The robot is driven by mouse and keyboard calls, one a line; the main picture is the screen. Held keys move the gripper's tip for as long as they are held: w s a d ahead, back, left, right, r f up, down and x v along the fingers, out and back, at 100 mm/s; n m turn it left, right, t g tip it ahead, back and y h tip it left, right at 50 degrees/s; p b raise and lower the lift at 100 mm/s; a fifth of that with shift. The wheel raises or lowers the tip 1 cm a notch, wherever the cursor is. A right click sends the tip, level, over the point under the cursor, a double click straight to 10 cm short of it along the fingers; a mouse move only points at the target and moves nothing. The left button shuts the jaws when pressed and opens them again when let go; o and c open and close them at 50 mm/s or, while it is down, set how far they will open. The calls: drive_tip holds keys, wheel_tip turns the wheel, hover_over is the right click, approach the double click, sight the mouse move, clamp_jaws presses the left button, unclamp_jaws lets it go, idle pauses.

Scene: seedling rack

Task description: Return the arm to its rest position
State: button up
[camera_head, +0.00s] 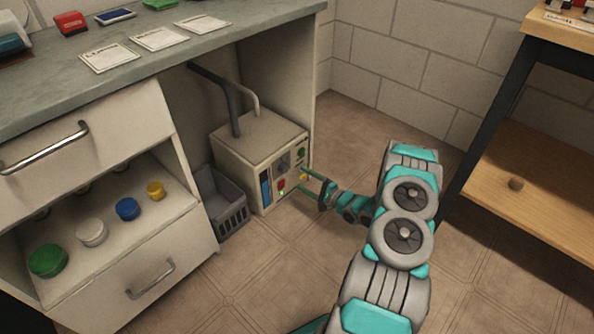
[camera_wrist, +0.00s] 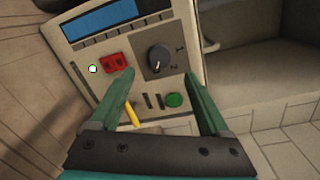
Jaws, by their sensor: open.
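My gripper (camera_head: 311,184) is at the end of my stretched-out arm, low in front of a beige control box (camera_head: 262,137) under the counter. In the wrist view my gripper (camera_wrist: 163,85) is open, with two green fingers spread and nothing between them but the box's front panel. The panel shows a blue display (camera_wrist: 101,20), a red switch (camera_wrist: 116,62), a dark knob (camera_wrist: 159,59), a green button (camera_wrist: 174,99), a yellow lever (camera_wrist: 132,115) and a lit white-green lamp (camera_wrist: 93,69). I cannot tell whether the fingertips touch the panel.
A grey crate (camera_head: 231,219) stands left of the box. A drawer (camera_head: 125,247) with several coloured-lid jars is pulled out at left. The counter (camera_head: 215,36) overhangs the box. A wooden-shelved rack (camera_head: 542,177) stands at right. Tiled floor (camera_head: 275,265) lies clear between.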

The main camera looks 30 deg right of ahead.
drive_tip(key=w+d+r+n+g+h, duration=0.2)
drive_tip(key=r+n+g+h, duration=0.1)
drive_tip(key=r, duration=0.2)
drive_tip(key=w+d+r+n+g+h, duration=0.2)
drive_tip(key=w+r+n+h, duration=0.1)
drive_tip(key=r, duration=0.2)
drive_tip(key=s+a+r+n+g+h+p, duration=0.1)
drive_tip(key=s+r+n+g+h, duration=0.1)
drive_tip(key=s+r, duration=0.3)
drive_tip(key=s+a+r+n+g+h+p, duration=0.1)
drive_tip(key=s+a+r+g+h, duration=0.15)
drive_tip(key=r, duration=0.45)
drive_tip(key=s+a+r+n+g+y, duration=0.1)
drive_tip(key=s+a+r+n+g, duration=0.1)
drive_tip(key=s+a, duration=0.6)
drive_tip(key=s+a+r+n+g+y, duration=0.1)
drive_tip(key=s+a+r+n+g, duration=0.2)
drive_tip(key=s, duration=1.7)
drive_tip(key=s+a+r+n+g+y+p, duration=0.1)
drive_tip(key=s+a+r+n+g+y, duration=0.1)
drive_tip(key=s+a+r, duration=0.6)
drive_tip(key=s+a+n+g, duration=0.1)
drive_tip(key=s+a+n, duration=0.1)
drive_tip(key=s+a, duration=0.3)
drive_tip(key=shift+s+r, duration=0.35)
drive_tip(key=shift+s, duration=0.05)
